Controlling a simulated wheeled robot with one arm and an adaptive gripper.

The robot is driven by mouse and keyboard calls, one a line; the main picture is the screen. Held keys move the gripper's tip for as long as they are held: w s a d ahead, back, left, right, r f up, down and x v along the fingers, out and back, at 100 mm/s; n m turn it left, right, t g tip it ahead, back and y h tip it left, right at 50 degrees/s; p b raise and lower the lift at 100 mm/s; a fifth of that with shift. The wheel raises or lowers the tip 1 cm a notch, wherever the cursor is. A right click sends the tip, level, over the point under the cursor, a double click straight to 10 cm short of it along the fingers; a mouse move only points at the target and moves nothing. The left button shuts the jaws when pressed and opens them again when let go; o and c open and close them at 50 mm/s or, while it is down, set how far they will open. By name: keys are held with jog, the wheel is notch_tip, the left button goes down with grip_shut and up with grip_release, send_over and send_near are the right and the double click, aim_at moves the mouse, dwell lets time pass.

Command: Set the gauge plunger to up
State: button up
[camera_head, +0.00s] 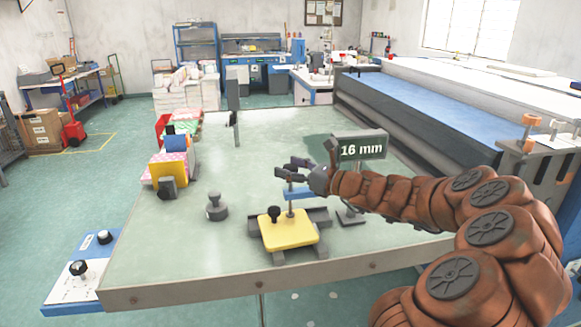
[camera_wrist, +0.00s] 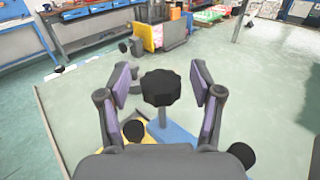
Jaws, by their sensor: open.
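The gauge has a yellow plate (camera_head: 289,235) on a grey base (camera_head: 318,217), with a thin upright rod and a blue bar (camera_head: 298,193) above it. In the wrist view a black plunger knob (camera_wrist: 160,87) tops a grey stem rising by the blue bar (camera_wrist: 172,134). My gripper (camera_head: 289,169) is at the top of the rod. In the wrist view its open fingers (camera_wrist: 161,82) stand on either side of the knob, with gaps on both sides. A smaller black knob (camera_head: 274,214) stands on the yellow plate. The plunger's height setting is unclear.
A "16 mm" sign (camera_head: 361,147) stands right of the gauge, close to my arm. A grey weight-like piece (camera_head: 216,207) lies to the left. Coloured stacks (camera_head: 172,166) line the table's left edge.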

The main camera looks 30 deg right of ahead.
grip_shut()
dwell(0.7)
